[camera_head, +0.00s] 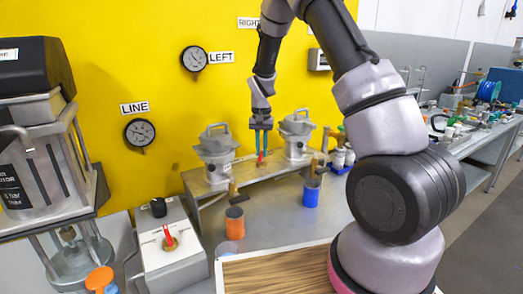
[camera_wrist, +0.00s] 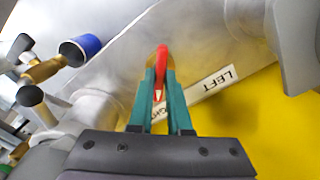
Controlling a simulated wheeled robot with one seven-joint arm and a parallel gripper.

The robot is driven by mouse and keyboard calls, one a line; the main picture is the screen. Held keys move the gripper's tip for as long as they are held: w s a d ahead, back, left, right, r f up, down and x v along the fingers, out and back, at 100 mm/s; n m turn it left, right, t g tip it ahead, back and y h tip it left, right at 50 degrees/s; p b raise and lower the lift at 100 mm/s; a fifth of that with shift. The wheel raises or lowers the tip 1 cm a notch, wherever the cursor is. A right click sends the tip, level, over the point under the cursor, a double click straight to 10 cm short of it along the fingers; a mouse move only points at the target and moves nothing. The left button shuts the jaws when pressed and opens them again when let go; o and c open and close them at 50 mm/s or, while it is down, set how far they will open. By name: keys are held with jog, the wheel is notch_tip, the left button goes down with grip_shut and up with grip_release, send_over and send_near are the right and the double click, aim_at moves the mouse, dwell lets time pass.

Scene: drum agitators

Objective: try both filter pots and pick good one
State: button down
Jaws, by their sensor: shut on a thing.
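Two grey lidded filter pots stand on the metal bench: the left pot (camera_head: 216,158) and the right pot (camera_head: 296,138). My gripper (camera_head: 261,160) points down between them. Its teal fingers are shut on a red handle (camera_wrist: 161,62), which sits over a brass-coloured part in the wrist view. Its lower end is partly hidden by the fingers. On the yellow wall are a gauge labelled LEFT (camera_head: 194,59) and a gauge labelled LINE (camera_head: 139,133).
A white box (camera_head: 168,250) with another red lever (camera_head: 169,237) stands at left, beside a black-topped machine (camera_head: 38,65). A wooden board (camera_head: 275,272) lies in front.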

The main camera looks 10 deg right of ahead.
jog(key=shift+m, duration=0.5)
jog(key=c, duration=0.9)
grip_release()
jog(key=shift+o, duration=0.2)
jog(key=shift+r, duration=0.1)
notch_tip(320, 180, up, 11)
